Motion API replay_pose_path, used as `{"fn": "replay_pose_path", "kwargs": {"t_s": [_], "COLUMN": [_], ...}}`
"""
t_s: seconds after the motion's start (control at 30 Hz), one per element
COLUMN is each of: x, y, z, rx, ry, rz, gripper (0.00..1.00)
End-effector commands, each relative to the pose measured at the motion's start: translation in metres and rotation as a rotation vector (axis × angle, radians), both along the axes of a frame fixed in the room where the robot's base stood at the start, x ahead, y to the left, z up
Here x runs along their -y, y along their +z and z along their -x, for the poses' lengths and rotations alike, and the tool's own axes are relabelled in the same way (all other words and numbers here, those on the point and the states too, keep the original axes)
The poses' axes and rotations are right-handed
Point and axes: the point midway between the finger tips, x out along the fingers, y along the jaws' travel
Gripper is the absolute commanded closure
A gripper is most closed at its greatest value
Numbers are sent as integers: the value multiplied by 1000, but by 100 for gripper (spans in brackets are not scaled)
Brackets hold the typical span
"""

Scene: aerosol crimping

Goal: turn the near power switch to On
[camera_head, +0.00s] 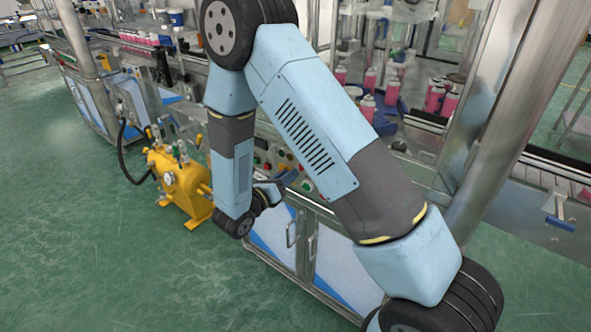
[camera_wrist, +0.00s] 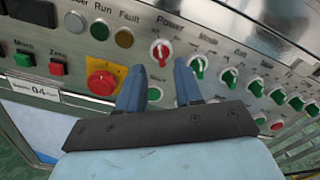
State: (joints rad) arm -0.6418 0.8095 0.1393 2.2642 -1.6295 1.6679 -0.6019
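The power switch (camera_wrist: 161,50) is a small red-and-white rotary knob under the word "Power" on the grey control panel (camera_wrist: 215,45). Its handle looks roughly upright in the picture; its On and Off marks are too small to read. My gripper (camera_wrist: 159,67) is open, its two blue fingers apart with nothing between them. In the wrist view the knob shows just beyond the gap between the fingertips; I see no contact. In the head view my gripper (camera_head: 272,190) is low in front of the panel, and my arm hides much of the panel.
Several green knobs (camera_wrist: 229,77) line the panel's right. Lamps (camera_wrist: 100,27) sit upper left. A yellow tank (camera_head: 180,183) stands on the floor at left. Cabinet doors (camera_head: 300,240) are below the panel.

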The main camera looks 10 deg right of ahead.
Motion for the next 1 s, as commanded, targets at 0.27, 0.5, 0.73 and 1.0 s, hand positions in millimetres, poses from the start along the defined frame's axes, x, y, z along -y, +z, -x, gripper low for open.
{"fn": "replay_pose_path", "kwargs": {"t_s": [0.27,0.5,0.73,1.0], "x": [27,34,34,34], "y": [0,0,0,0], "z": [-27,-34,-34,-34], "rx": [0,1,0,0], "ry": [-1,0,-1,-1], "rz": [-1,-1,-1,-1], "gripper": [65,65,65,91]}}
